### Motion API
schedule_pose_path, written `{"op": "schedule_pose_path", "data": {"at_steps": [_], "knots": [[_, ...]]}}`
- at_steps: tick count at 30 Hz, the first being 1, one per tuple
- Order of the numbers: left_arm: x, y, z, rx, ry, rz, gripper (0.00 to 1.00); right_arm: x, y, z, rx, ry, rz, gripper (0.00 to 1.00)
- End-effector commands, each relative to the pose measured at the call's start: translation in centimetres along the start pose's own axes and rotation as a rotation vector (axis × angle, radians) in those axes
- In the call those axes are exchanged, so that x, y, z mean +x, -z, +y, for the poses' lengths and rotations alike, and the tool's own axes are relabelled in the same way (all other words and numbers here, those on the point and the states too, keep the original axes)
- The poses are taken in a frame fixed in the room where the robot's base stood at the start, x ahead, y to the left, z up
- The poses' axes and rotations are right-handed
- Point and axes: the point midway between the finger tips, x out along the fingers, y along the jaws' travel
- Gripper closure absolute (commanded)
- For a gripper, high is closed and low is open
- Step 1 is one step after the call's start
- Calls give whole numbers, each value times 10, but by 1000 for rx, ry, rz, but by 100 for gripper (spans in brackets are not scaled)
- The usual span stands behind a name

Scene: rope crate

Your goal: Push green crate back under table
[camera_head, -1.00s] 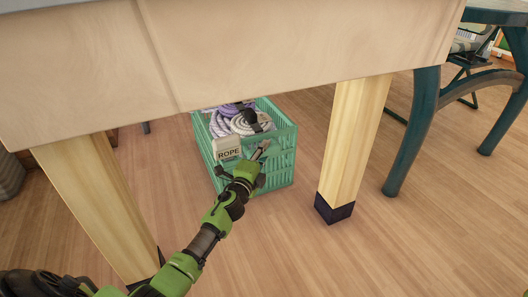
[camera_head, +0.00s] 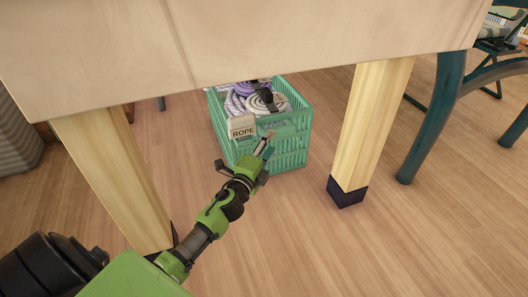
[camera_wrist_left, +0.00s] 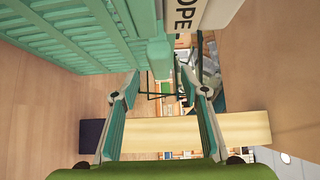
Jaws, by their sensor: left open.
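The green crate (camera_head: 293,147) stands on the floor under the wooden table (camera_head: 110,50), between its two front legs. It holds coiled purple, white and black ropes (camera_head: 258,98), and a white ROPE label (camera_head: 242,127) hangs on its near side. My left gripper (camera_head: 265,148) is at the crate's near face, just right of the label. My right gripper is not in view.
Pale wooden table legs with dark feet stand left (camera_head: 115,170) and right (camera_head: 372,130) of the crate. A dark green chair or table leg (camera_head: 432,120) stands further right. The wooden floor between the crate and right leg is clear.

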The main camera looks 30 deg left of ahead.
Motion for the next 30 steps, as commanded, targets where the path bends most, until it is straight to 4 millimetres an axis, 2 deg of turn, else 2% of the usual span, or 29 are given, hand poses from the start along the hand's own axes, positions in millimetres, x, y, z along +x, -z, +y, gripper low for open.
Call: {"op": "schedule_pose_path", "data": {"at_steps": [3, 9, 27, 30], "knots": [[-21, 0, 1, -1, -2, 0, 59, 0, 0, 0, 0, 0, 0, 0], [-38, 0, 0, -1, 0, -1, 59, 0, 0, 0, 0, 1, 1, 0], [-41, 0, -1, -1, 1, -1, 59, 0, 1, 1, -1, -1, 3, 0], [-43, 10, -11, -24, 9, 24, 59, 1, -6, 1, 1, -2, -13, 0]]}}
